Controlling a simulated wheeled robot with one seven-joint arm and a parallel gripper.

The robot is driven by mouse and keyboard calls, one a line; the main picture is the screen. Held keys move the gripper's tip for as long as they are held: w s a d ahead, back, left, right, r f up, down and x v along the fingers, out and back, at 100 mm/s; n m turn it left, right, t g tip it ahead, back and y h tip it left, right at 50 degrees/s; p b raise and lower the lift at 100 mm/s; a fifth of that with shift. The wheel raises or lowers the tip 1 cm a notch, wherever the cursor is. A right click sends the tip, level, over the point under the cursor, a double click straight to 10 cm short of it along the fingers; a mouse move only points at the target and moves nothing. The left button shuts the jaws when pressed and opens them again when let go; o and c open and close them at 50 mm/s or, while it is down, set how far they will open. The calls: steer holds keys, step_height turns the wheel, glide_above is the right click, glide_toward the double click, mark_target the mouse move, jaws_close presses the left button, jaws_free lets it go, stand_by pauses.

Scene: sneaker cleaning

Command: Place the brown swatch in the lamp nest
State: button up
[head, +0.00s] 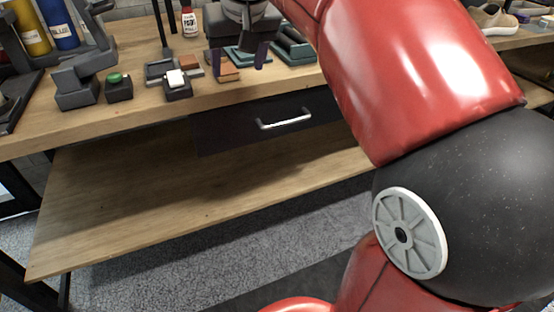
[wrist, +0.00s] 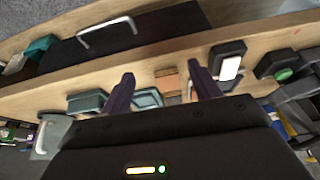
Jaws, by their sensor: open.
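My gripper (head: 238,61) is open, with its two dark purple fingers pointing down over the workbench. A small orange-brown block, which looks like the brown swatch (head: 229,72), sits between and below the fingers in the head view. In the wrist view the swatch (wrist: 167,79) shows in the gap between the fingertips of my gripper (wrist: 163,84). I cannot tell whether they touch it. A dark open frame (head: 152,78) at the foot of a black post, left of the gripper, may be the lamp nest. A reddish-brown piece (head: 191,66) lies beside that frame.
A white rocker switch (head: 177,78) and a green button (head: 117,78) stand left of the swatch. Teal trays (head: 293,47) lie to the right. A red-capped bottle (head: 188,20) stands behind. A drawer handle (head: 284,119) is below the bench edge.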

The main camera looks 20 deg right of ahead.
steer(key=s+f, duration=1.9)
steer(key=shift+s+a+f+t, duration=0.15)
steer(key=shift+f+t, duration=0.05)
steer(key=shift+t, duration=0.2)
steer(key=shift+o, duration=0.5)
steer(key=b, duration=0.7)
glide_toward(225, 69)
steer(key=shift+f, duration=0.45)
steer(key=b+x, duration=0.3)
steer(key=x, duration=0.4)
steer(key=shift+w+f, duration=0.15)
steer(key=shift+w, duration=0.05)
steer(key=c, duration=1.1)
